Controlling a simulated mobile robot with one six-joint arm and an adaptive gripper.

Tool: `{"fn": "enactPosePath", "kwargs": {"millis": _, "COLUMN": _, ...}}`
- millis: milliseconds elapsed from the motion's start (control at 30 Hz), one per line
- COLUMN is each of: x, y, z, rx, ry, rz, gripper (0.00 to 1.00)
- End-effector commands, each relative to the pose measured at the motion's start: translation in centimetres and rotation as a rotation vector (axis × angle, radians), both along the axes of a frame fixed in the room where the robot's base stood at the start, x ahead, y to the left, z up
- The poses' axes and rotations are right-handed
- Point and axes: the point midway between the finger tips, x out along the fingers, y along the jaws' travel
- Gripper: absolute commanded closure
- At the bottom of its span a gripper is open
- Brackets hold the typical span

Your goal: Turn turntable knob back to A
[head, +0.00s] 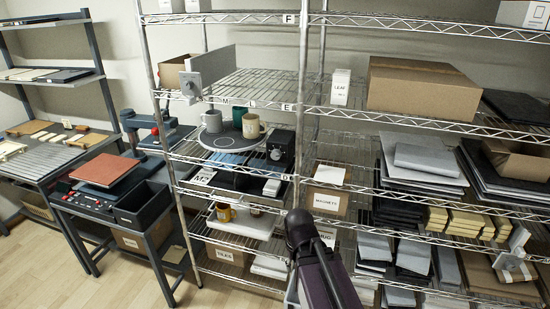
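A round grey turntable (210,142) sits on the middle shelf of the wire rack, left of centre. It carries a grey mug (212,121), a green mug (238,115) and a cream mug (251,126). A black box (284,139) stands at its right. A small pale round part on the front of the box looks like the knob (276,154). Its pointer and any letter A are too small to read. My dark arm rises at bottom centre, in front of the rack. My gripper is not visible.
The rack also holds cardboard boxes (420,88), a box marked MAGNETS (330,174) and stacked grey slabs. A press bench (105,190) stands at left. Bare floor (70,285) shows at lower left.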

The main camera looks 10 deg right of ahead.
Motion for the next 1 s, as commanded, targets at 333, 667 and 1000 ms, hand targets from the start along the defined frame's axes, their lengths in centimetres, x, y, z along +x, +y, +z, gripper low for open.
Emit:
{"fn": "enactPosePath", "kwargs": {"millis": 333, "x": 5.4, "y": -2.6, "z": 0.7, "rx": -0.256, "ry": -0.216, "rz": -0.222, "gripper": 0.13}}
{"fn": "enactPosePath", "kwargs": {"millis": 667, "x": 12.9, "y": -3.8, "z": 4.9, "rx": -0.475, "ry": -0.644, "rz": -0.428, "gripper": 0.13}}
{"fn": "enactPosePath", "kwargs": {"millis": 1000, "x": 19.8, "y": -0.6, "z": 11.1, "rx": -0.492, "ry": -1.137, "rz": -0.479, "gripper": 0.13}}
